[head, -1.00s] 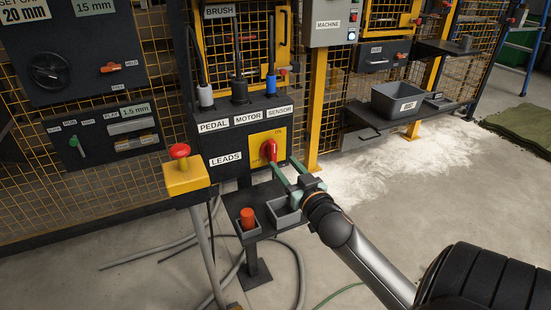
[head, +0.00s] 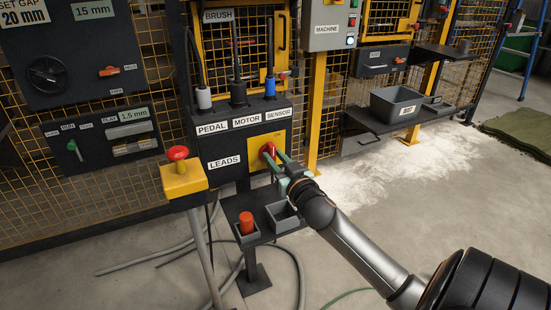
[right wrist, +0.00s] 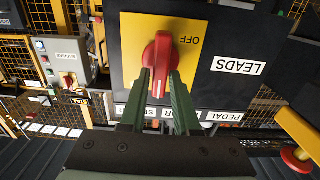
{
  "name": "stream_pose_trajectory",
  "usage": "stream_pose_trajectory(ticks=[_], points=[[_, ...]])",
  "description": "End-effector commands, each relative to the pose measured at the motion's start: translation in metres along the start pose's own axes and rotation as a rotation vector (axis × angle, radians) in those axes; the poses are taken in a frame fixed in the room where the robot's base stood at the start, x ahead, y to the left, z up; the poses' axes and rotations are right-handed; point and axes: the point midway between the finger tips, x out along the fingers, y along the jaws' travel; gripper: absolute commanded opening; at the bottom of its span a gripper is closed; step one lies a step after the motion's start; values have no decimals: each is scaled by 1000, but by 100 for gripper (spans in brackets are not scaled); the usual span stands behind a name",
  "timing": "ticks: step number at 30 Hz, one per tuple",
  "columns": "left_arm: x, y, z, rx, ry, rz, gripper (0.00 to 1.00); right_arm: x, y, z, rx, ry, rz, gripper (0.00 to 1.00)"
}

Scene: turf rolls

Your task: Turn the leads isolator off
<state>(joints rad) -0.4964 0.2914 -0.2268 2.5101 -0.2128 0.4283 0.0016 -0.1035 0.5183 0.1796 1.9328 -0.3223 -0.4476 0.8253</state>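The leads isolator is a red rotary knob (head: 267,151) on a yellow plate (head: 284,137), on the dark box with the LEADS label (head: 225,161). In the right wrist view the red knob (right wrist: 160,62) has its handle in line with my fingers, and OFF is printed on the plate beside it. My right gripper (right wrist: 160,76) has its green fingertips on either side of the handle's near end. I cannot tell whether they press on it. The right gripper also shows at the knob in the head view (head: 275,157). My left gripper is out of view.
A yellow box with a red button (head: 178,153) stands on a post left of the isolator. Below the knob is a small shelf with a grey tray (head: 282,216) and a red cylinder (head: 246,222). Cables lie on the floor. Fence panels stand behind.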

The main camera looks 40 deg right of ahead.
Motion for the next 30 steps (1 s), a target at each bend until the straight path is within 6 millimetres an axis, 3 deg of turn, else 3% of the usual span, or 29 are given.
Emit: stream_pose_trajectory(ticks=[1,7,22,30], points=[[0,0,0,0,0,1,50,0,0,0,0,0,0,23],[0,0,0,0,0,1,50,0,0,0,0,0,0,1],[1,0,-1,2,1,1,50,0,0,0,-11,-1,0,0],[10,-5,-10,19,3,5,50,0,-2,-2,-117,-2,0,0]])
